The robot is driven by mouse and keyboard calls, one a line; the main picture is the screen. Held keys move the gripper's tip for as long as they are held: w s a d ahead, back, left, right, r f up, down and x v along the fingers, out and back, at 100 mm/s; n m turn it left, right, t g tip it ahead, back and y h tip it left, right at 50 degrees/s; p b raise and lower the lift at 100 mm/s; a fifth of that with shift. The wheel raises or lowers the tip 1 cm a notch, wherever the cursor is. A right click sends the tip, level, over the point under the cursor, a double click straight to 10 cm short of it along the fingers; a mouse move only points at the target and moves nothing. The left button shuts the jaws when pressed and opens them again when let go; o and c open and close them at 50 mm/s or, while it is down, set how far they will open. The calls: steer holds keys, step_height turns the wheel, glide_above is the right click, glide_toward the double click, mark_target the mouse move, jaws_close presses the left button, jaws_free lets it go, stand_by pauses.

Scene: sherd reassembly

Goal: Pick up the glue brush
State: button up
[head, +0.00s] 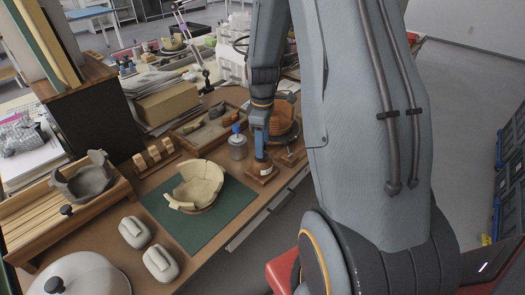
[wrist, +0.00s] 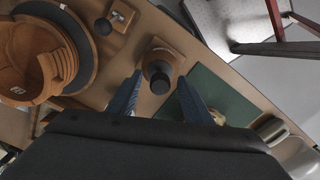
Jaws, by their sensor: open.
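A dark, round-topped upright thing (wrist: 160,82), which may be the end of the glue brush, stands on a square wooden block (wrist: 171,50) in the wrist view. My gripper (wrist: 159,80) is open, with its two blue fingers on either side of this dark top and apart from it. No bristles show, so I cannot be sure that it is the brush. In the head view the wooden block (head: 262,171) stands near the table's front edge, right of the green mat. My gripper (head: 259,140) points down over it and hides most of what stands there.
A grey jar with a blue top (head: 238,146) stands close left of my gripper. A cream, broken bowl (head: 199,183) sits on the green mat (head: 215,226). A small wooden block with a knob (wrist: 117,22) and a turntable with a brown pot (wrist: 35,55) are near on the other side.

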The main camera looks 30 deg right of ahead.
steer(key=shift+f, duration=1.1)
steer(key=shift+c, duration=0.4)
steer(key=c, duration=0.8)
steer(key=shift+r, duration=0.15)
